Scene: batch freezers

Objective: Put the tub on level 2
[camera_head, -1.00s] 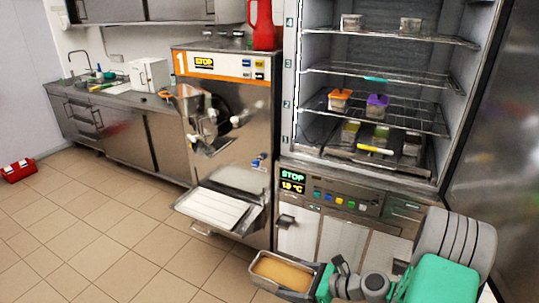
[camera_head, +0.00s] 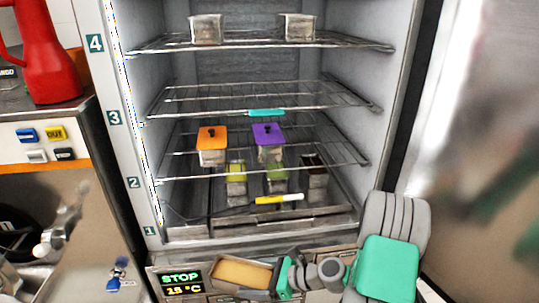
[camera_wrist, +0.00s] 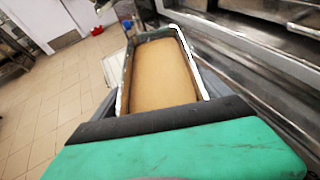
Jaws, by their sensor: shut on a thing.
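The tub (camera_head: 243,273) is a metal pan filled with a tan mass. My gripper (camera_head: 284,278) is shut on its right end and holds it low in front of the freezer's control panel. In the wrist view the tub (camera_wrist: 162,75) points away from my gripper (camera_wrist: 170,120) and looks roughly level. Level 2 is the wire shelf (camera_head: 330,160) by the label 2 (camera_head: 133,183). It carries a container with an orange lid (camera_head: 211,145) and one with a purple lid (camera_head: 269,142). The tub is below this shelf and outside the cabinet.
Level 3 shelf (camera_head: 330,95) looks empty except for a teal item (camera_head: 266,112) at its front. Level 4 holds two metal containers (camera_head: 206,29). Several containers and a yellow-handled tool (camera_head: 279,199) are at the bottom. The open door (camera_head: 480,110) stands right; a red jug (camera_head: 45,55) stands left.

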